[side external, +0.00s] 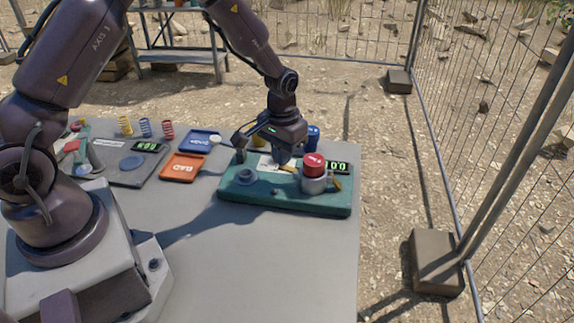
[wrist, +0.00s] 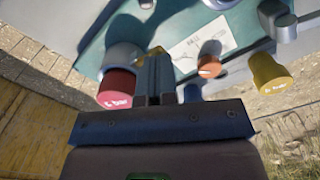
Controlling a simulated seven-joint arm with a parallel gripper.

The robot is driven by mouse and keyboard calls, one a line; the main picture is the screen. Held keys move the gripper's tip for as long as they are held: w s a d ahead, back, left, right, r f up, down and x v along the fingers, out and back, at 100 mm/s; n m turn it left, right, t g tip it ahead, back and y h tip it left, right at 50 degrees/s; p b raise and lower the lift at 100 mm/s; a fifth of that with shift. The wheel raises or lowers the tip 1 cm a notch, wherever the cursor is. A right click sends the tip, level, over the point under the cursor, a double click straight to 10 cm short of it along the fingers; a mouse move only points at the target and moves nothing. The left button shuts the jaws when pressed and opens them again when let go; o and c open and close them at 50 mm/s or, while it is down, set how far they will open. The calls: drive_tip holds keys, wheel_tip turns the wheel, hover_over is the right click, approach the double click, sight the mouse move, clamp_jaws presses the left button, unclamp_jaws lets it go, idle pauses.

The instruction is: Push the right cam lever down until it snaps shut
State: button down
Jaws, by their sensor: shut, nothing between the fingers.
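A red-capped plug (side external: 313,164) stands in a grey coupler (side external: 316,184) on the green base plate (side external: 270,201). In the side view a yellow cam lever (side external: 337,184) sticks out on the coupler's right, and another yellow lever (side external: 288,168) shows on its left, beside my gripper (side external: 282,160). In the wrist view the red cap (wrist: 115,88) is left of my gripper (wrist: 153,62), whose fingers are closed together and empty. A yellow lever piece (wrist: 156,50) shows partly behind the fingertips; I cannot tell whether they touch it.
A grey socket (side external: 246,176) stands on the plate's left. Blue (side external: 199,141) and orange (side external: 183,167) trays lie to the left. The table's front is clear.

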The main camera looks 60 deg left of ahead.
drive_tip(key=shift+f, duration=1.3)
drive_tip(key=shift+r, duration=0.1)
idle(0.4)
drive_tip(key=shift+r, duration=4.05)
drive_tip(key=shift+s+f, duration=0.1)
drive_tip(key=shift+s, duration=0.2)
drive_tip(key=s+d+r+m+t, duration=0.3)
drive_tip(key=s+r+t, duration=0.2)
drive_tip(key=s+r, duration=1.5)
drive_tip(key=shift+s+d+r+t, duration=0.2)
drive_tip(key=shift+s+r+t, duration=0.1)
drive_tip(key=shift+s, duration=0.2)
